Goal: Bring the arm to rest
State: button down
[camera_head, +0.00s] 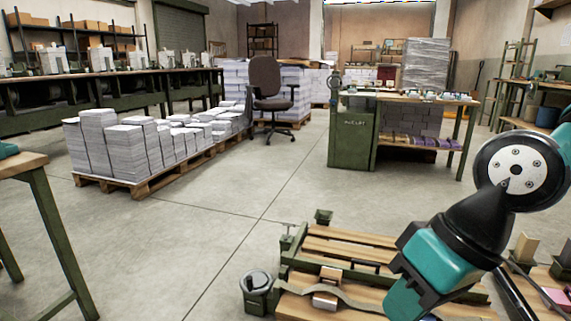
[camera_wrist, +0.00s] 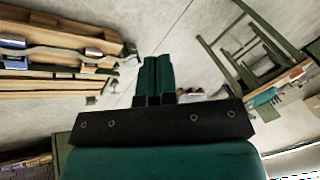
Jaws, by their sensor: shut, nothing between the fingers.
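My gripper (camera_wrist: 155,75) shows in the wrist view with its two teal fingers together, shut and empty. Open floor and the edges of worktables lie beyond the fingertips. In the head view my teal and black arm fills the lower right, in front of a slatted wooden bench top. My fingertips cannot be made out in the head view.
The wooden bench (camera_head: 325,244) with green metal fittings and a strap stands close in front. A pallet (camera_head: 140,187) of paper stacks is at the left, an office chair (camera_head: 266,82) behind it. A green-legged workbench (camera_head: 352,145) stands farther back. The floor between is clear.

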jog(key=s+d+r+n+p, duration=0.1)
jog(key=s+d+n, duration=0.1)
jog(key=s, duration=0.3)
notch_tip(320, 180, up, 37)
jog(key=p, duration=3.6)
jog(key=shift+w+a+f+m+g+h+p, duration=0.2)
jog(key=shift+m+g+h+p, duration=0.1)
jog(key=shift+h+p, duration=0.1)
jog(key=shift+d, duration=0.15)
